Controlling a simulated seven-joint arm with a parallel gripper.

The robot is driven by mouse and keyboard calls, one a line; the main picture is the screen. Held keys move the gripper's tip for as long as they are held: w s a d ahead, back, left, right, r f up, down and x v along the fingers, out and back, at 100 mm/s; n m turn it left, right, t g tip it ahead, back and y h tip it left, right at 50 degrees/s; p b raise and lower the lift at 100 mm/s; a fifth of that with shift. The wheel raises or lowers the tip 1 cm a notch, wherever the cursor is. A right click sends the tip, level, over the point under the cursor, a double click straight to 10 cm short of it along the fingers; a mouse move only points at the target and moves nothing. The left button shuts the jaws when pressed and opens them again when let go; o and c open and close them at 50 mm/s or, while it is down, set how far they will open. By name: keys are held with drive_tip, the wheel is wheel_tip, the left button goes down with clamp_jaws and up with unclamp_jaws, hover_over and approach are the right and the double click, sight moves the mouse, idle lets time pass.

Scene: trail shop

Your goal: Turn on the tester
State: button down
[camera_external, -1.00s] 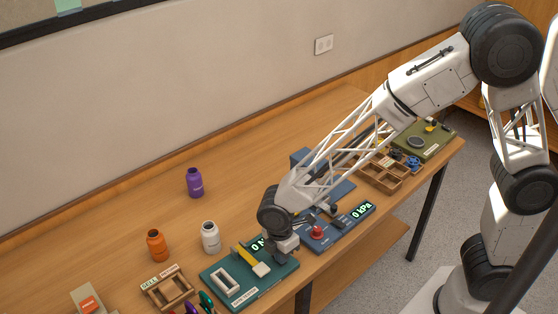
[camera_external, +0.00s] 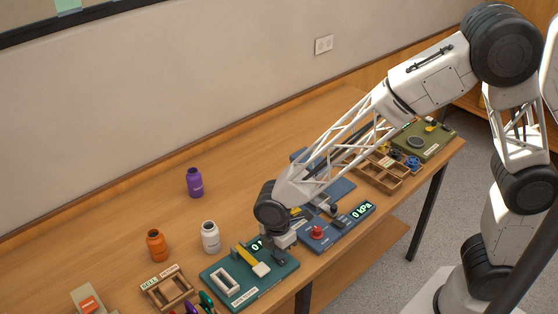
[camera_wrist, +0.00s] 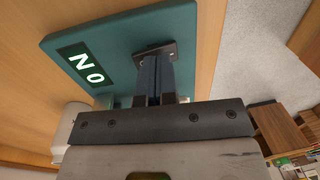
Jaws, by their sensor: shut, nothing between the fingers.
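The tester is a green board (camera_external: 243,288) at the table's front edge, with a white frame (camera_external: 224,281) and a yellow lever piece (camera_external: 245,255) on it. Its lit display (camera_wrist: 86,69) reads "0 N" in the wrist view; my gripper partly hides it in the external view. A dark switch-like part (camera_wrist: 153,50) sits at the board's edge near the display. My gripper (camera_wrist: 164,60) is shut and empty, its fingertips over or against that part; contact cannot be told. In the external view my gripper (camera_external: 280,258) is low over the board's right end.
A blue board (camera_external: 335,236) with a red knob (camera_external: 317,232) and a "0 kPa" display stands just right. Orange (camera_external: 157,246), white (camera_external: 210,238) and purple bottles (camera_external: 194,183) stand left and behind. A wooden tray (camera_external: 170,290) is at the front left.

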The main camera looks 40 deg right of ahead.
sight(285, 262)
wheel_tip(285, 262, up, 14)
drive_tip(key=s, duration=0.2)
drive_tip(key=shift+f, duration=0.25)
drive_tip(key=shift+d, duration=0.15)
idle(0.5)
drive_tip(key=d+r+m, duration=0.2)
drive_tip(key=d, duration=0.4)
drive_tip(key=d+r+m, duration=0.3)
drive_tip(key=d, duration=0.3)
drive_tip(key=s+d+r+m+t, duration=0.1)
drive_tip(key=s+d+m, duration=0.5)
drive_tip(key=d, duration=0.7)
drive_tip(key=s+d+r+m+t, duration=0.2)
drive_tip(key=s+d+m, duration=0.5)
drive_tip(key=d, duration=0.6)
drive_tip(key=shift+s+d+r+t, duration=0.25)
drive_tip(key=shift+s+d+t, duration=0.15)
drive_tip(key=shift+s, duration=0.7)
